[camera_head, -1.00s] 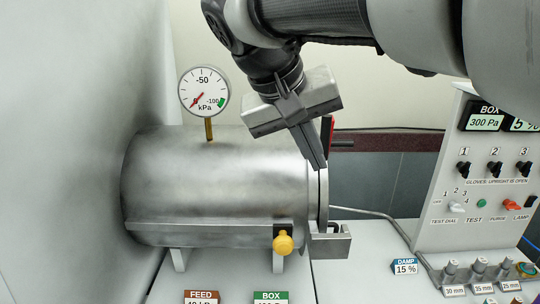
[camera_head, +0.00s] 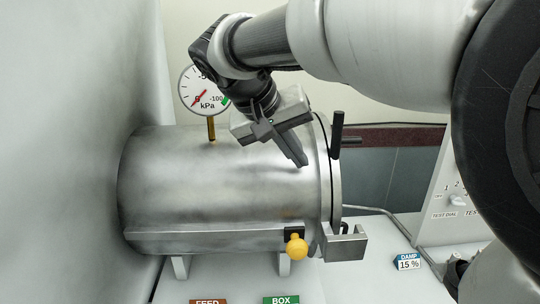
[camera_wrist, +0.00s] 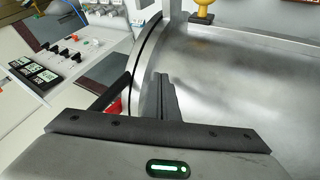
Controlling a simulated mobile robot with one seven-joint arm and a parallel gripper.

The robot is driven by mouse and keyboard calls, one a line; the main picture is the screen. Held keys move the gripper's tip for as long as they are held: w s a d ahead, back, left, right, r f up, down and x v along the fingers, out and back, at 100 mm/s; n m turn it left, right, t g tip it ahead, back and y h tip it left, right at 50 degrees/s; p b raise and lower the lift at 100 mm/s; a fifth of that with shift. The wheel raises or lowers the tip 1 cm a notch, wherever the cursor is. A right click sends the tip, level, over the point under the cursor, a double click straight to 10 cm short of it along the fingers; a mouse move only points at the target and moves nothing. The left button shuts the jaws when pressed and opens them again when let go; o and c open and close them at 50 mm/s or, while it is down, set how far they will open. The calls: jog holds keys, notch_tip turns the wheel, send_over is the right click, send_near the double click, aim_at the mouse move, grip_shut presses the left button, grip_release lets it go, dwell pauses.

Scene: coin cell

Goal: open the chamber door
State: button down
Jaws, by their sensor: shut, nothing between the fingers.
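The chamber (camera_head: 215,190) is a horizontal brushed-metal cylinder at left centre in the head view. Its round door (camera_head: 334,190) is at the right end, with a thin dark seam between door and flange. A black handle (camera_head: 338,135) stands up at the door's top edge. In the wrist view the chamber (camera_wrist: 250,75) fills the right side, and a red part (camera_wrist: 114,108) shows by the door's edge. My gripper (camera_head: 303,163) is shut and empty, its fingers pointing down in front of the cylinder, left of the door. The fingers also show in the wrist view (camera_wrist: 163,80).
A pressure gauge (camera_head: 203,90) rises behind the chamber, partly covered by my arm. A yellow knob (camera_head: 296,246) and metal bracket (camera_head: 345,243) sit low near the door. A control panel (camera_head: 452,205) stands at right, with open space between it and the door.

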aim_at(328, 172)
jog(key=shift+x, duration=1.05)
jog(key=shift+d+r+p, duration=0.2)
jog(key=shift+d+p, duration=0.2)
jog(key=shift+d, duration=1.5)
jog(key=shift+s, duration=0.1)
